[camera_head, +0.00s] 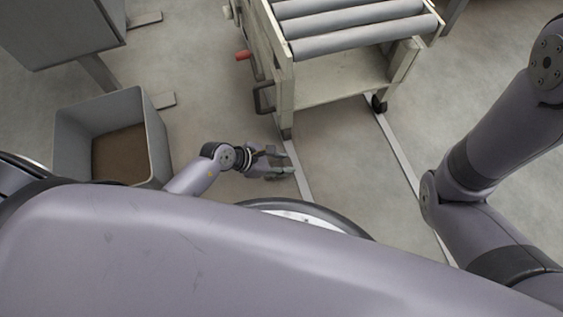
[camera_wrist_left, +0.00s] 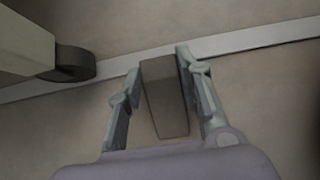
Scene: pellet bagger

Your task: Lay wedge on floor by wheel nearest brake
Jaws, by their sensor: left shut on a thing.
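My left gripper (camera_head: 284,163) is low near the floor, just in front of the cart's near left leg. In the left wrist view the gripper (camera_wrist_left: 158,88) is shut on the wedge (camera_wrist_left: 164,95), a dark grey-brown block between its two fingers. Whether the wedge touches the floor cannot be told. A dark cart wheel (camera_wrist_left: 73,63) is to the left of the wedge, with a gap between them. The roller cart (camera_head: 340,80) has a red-tipped lever (camera_head: 243,55) and a black handle (camera_head: 263,97) on its left side. My right gripper is out of view.
A grey open bin (camera_head: 158,140) stands on the floor at left, below a grey cabinet (camera_head: 60,30). Pale strips (camera_head: 299,175) run along the floor by the cart. Another cart wheel (camera_head: 379,104) is farther right. Floor between the strips is clear.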

